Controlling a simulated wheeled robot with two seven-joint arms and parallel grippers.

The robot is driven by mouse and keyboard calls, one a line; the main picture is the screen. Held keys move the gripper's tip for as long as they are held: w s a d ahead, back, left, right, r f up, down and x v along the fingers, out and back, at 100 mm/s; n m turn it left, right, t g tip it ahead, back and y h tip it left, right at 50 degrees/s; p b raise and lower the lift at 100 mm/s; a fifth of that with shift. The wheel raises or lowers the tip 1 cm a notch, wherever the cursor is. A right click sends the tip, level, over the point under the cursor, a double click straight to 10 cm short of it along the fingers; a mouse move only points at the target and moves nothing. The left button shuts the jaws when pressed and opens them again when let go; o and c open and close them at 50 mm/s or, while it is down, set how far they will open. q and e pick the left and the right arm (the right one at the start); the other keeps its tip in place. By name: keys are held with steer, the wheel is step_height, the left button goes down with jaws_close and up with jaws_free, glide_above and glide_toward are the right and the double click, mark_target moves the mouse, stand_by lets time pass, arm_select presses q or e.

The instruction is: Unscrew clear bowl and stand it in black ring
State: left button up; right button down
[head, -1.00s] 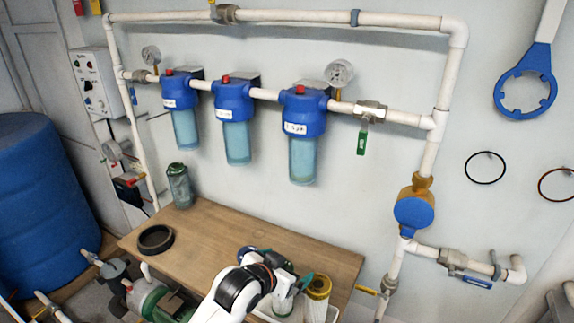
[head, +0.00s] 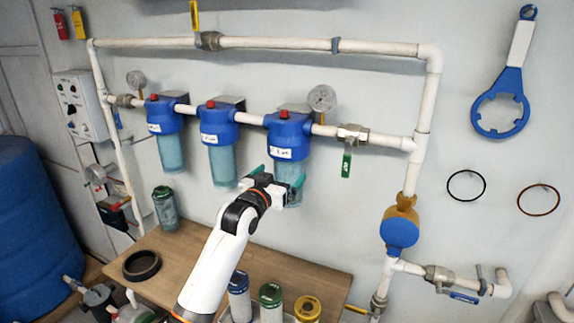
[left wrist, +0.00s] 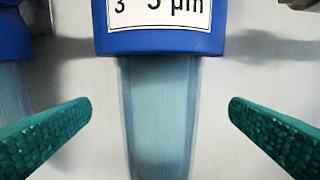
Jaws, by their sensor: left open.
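Three clear bowls hang under blue filter heads on the wall pipe. The right one, a clear bowl (head: 291,182) under a blue head (head: 288,134), is partly hidden by my left gripper (head: 281,177). In the left wrist view this bowl (left wrist: 160,115) hangs upright between my green fingertips (left wrist: 160,122), with a gap on each side. The left gripper is open and not touching it. The black ring (head: 141,265) lies on the wooden bench at the left. My right gripper is out of view.
A greenish canister (head: 165,209) stands on the bench (head: 200,250) behind the ring. Several cartridges, one with a yellow top (head: 307,305), stand at the front. A green-handled valve (head: 347,164) is right of the bowl. A blue wrench (head: 502,100) hangs on the wall.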

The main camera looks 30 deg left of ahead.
arm_select(q)
steer(key=shift+w+a+p, duration=0.15)
steer(key=shift+w+p, duration=0.45)
steer(key=shift+w, duration=2.55)
steer(key=shift+c, duration=0.2)
